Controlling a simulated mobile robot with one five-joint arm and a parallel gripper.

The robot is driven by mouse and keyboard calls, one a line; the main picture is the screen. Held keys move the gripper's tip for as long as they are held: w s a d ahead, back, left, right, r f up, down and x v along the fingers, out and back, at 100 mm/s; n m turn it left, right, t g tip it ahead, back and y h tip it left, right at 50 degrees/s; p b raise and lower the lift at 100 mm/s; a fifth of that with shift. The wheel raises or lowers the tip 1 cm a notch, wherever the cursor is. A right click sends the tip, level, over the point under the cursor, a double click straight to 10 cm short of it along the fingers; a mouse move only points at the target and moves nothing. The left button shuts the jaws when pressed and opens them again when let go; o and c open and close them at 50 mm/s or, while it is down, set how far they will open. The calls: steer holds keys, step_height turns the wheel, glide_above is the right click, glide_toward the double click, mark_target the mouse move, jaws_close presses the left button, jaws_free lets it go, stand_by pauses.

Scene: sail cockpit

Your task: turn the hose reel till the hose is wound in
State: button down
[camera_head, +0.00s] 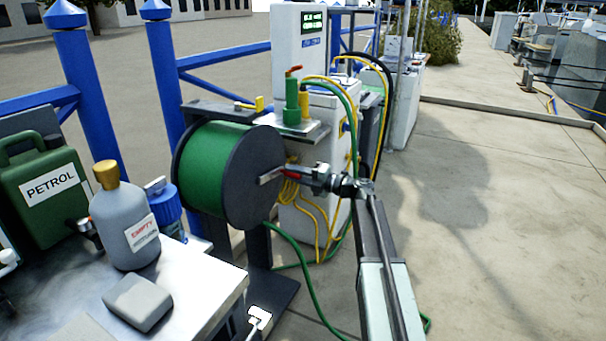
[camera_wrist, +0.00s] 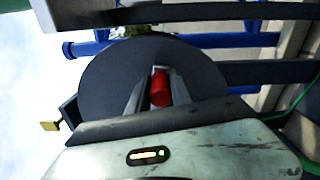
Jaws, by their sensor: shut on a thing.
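The hose reel (camera_head: 262,196) is a drum wound with green hose between dark round flanges, on a dark stand. Its near flange also fills the middle of the wrist view (camera_wrist: 105,92). The green hose (camera_head: 299,270) runs from under the reel down to the ground. My gripper (camera_head: 284,174) reaches in from the right at the flange face. In the wrist view my gripper (camera_wrist: 158,97) is shut on the red crank handle (camera_wrist: 160,88), between its two fingers. In the head view only a little red of the handle shows.
A worktop (camera_head: 196,282) at the front left holds a green petrol can (camera_head: 40,190), a grey bottle (camera_head: 124,222) and a grey block (camera_head: 138,301). A white service pedestal (camera_head: 299,55) with hoses stands behind the reel. The paving (camera_head: 480,220) on the right is clear.

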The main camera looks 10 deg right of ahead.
steer(key=shift+d, duration=0.25)
steer(key=c, duration=1.2)
jaws_free()
steer(key=shift+s, duration=0.1)
steer(key=shift+o, duration=0.2)
steer(key=shift+a, duration=0.1)
steer(key=v, duration=0.7)
steer(key=shift+s+d, duration=0.25)
steer(key=shift+s, duration=0.05)
steer(key=shift+r, duration=0.1)
